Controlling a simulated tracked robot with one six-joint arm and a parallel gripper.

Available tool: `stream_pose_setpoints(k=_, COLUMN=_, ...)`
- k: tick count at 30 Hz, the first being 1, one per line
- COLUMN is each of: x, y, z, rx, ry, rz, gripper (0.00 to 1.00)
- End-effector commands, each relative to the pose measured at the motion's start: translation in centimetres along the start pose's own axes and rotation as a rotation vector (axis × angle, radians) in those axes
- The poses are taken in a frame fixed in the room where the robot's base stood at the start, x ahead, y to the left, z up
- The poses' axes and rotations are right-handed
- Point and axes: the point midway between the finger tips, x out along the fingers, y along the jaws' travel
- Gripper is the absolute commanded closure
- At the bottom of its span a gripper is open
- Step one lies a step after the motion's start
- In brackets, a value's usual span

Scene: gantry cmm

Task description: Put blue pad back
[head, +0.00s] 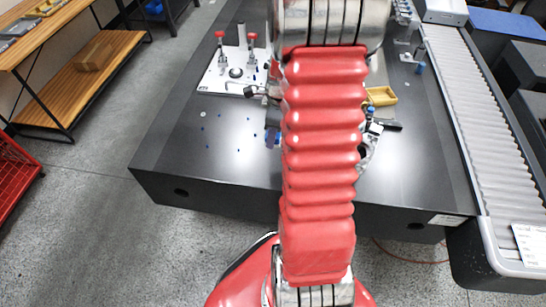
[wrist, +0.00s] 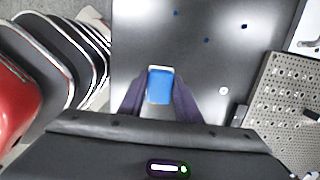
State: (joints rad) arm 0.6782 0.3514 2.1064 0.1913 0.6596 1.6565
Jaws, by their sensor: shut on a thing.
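In the wrist view, a blue pad (wrist: 160,86) with a pale far edge sits between the two dark fingers of my gripper (wrist: 160,92). The fingers are shut on its sides. It appears held over the dark granite table (wrist: 205,75); I cannot tell the gap below it. In the head view, the blue of the pad (head: 272,139) shows at the left edge of my red arm, which hides most of my gripper.
A white fixture plate (head: 215,78) with red-handled clamps stands at the back left of the table. A yellow tray (head: 381,97) and small tools lie right of my arm. A ribbed cover (head: 470,95) runs along the right. The table's left part is mostly clear, with small blue dots.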

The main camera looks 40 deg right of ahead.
Motion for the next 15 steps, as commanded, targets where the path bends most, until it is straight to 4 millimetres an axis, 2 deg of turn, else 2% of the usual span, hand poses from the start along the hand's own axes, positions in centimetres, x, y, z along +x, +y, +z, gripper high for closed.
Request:
stream_pose_setpoints(k=9, x=4.7, y=0.2, z=-0.6, rx=-0.001, ry=0.001, rz=0.005, gripper=0.9)
stream_pose_setpoints(k=15, x=5.8, y=0.1, z=-0.7, rx=0.0, ry=0.0, rz=0.001, gripper=0.9)
